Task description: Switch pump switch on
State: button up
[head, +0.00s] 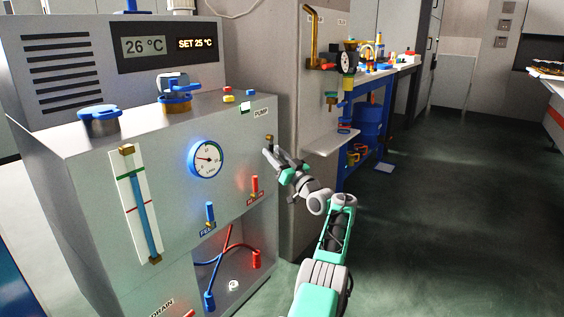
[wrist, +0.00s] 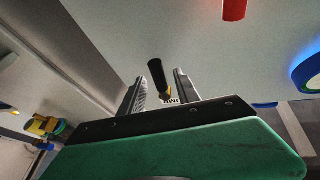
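The pump switch (head: 269,138) sits on the grey panel's right side, below the PUMP label (head: 261,113). In the wrist view the switch (wrist: 156,73) is a black lever with a brass base; its black tip points away from the label, which reads upside down there. My gripper (head: 267,151) is at the panel by the switch. In the wrist view my gripper (wrist: 159,80) is open, with the lever showing between its two grey fingers and a gap on each side. Contact is not visible, and I cannot tell the switch's on or off state.
A red-handled valve (head: 254,186), a blue-handled valve (head: 210,213) and a round gauge (head: 207,158) are left of my gripper on the panel. A grey wall edge and a small shelf (head: 329,141) stand to the right. Open floor (head: 440,200) lies farther right.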

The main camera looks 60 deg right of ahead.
jog(key=p+v, duration=0.1)
jog(key=v, duration=0.4)
jog(key=shift+s+f, duration=0.1)
jog(key=shift+s, duration=0.15)
